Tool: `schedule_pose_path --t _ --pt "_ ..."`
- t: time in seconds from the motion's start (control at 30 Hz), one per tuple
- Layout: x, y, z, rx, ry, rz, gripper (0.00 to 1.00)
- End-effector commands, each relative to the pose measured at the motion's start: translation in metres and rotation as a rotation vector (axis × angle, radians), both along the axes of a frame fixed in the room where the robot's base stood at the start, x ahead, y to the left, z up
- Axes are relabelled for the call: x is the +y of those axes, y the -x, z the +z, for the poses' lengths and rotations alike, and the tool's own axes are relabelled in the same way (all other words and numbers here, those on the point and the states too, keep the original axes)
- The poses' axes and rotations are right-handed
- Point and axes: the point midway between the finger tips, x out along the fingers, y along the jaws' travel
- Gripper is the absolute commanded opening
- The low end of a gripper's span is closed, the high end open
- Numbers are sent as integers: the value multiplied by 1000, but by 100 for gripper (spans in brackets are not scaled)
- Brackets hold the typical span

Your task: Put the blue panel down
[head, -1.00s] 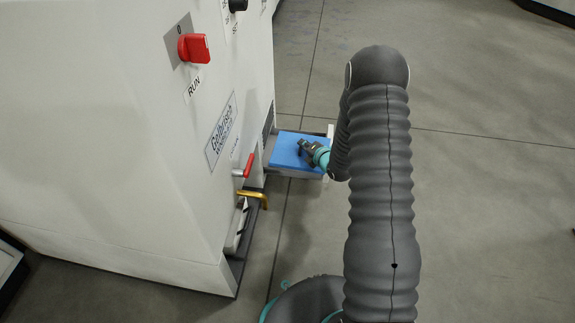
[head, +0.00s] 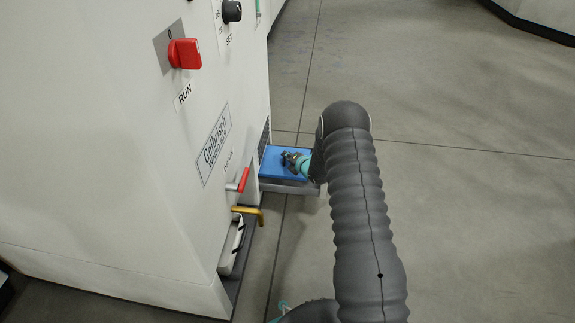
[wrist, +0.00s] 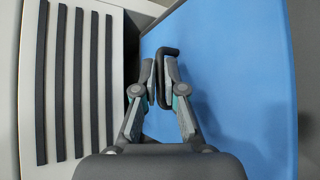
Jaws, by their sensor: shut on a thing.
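The blue panel (head: 272,156) is a flat blue board beside the lower part of the white machine, over a grey tray-like ledge (head: 290,188). I cannot tell whether the panel touches the ledge. In the wrist view the panel (wrist: 235,70) fills the right side, with a dark handle (wrist: 168,50) standing on it. My gripper (wrist: 160,85) is shut on this handle, one finger on each side. In the head view my gripper (head: 288,158) is over the panel's right part, and my arm hides what lies further right.
The white machine (head: 120,170) fills the left, with a red knob (head: 185,54), a red lever (head: 240,181) and a yellow lever (head: 248,212). Dark vent slats (wrist: 75,85) lie close left of the panel. Grey floor to the right is open.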

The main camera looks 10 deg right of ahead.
Motion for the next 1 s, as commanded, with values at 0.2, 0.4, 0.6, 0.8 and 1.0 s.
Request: schedule_pose_path --t 0.2,0.4,0.6,0.8,1.0 --pt "0 0 -24 2 0 0 0" --pt "0 0 -40 0 0 0 0" --pt "0 0 -40 0 0 0 0" --pt "0 0 -42 1 0 0 34" --pt "0 0 -42 1 0 0 34"
